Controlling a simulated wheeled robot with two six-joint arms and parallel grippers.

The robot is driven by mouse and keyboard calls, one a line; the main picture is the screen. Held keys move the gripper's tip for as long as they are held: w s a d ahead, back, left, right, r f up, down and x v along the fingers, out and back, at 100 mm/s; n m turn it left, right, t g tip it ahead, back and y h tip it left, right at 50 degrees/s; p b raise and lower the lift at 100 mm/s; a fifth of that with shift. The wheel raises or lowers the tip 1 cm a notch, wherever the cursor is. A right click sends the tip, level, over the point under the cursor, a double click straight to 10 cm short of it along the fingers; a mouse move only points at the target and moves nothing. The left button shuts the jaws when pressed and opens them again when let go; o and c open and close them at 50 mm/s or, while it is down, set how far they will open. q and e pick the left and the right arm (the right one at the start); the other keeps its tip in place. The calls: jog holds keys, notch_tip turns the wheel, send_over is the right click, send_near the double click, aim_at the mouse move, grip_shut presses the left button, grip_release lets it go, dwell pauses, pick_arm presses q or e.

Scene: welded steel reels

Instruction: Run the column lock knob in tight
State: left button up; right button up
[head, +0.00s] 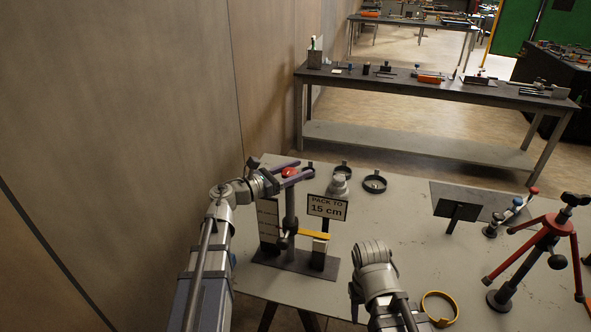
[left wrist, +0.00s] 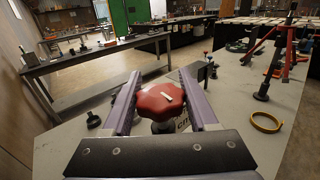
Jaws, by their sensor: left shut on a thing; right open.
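The red lobed knob (head: 289,172) sits at the top of a dark upright column (head: 290,212) on a dark base plate (head: 296,264). My left gripper (head: 291,176) is shut on the knob. In the left wrist view the knob (left wrist: 160,101) lies between the two purple fingers, and a pale bar mark shows on its top. What is under the knob is mostly hidden there. My right gripper (head: 373,256) is open, low in front of the bench and apart from the stand; its fingertips are not clearly visible.
A "PACK TO 15 cm" sign (head: 327,207) and a yellow bar (head: 314,234) stand close to the column. Dark rings (head: 375,184), a yellow ring (head: 438,309) and a red tripod (head: 549,240) are on the bench. A wall rises at left. The bench middle is clear.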

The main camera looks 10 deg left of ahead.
pick_arm(q)
jog(key=shift+s+d+m+g+h, duration=0.15)
jog(key=shift+s+m+g+h, duration=0.2)
jog(key=shift+m+g+h, duration=1.25)
jog(key=shift+s+d+m+g+h, duration=0.15)
jog(key=shift+s+m+g+h, duration=0.2)
jog(key=shift+m+g, duration=2.35)
jog(key=shift+s+d+m+g+h, duration=0.25)
jog(key=shift+m+g+h, duration=0.8)
jog(key=shift+g, duration=2.15)
jog(key=shift+s+a+g, duration=0.1)
jog(key=shift+g, duration=0.2)
jog(key=o, duration=1.3)
jog(key=shift+o, duration=0.3)
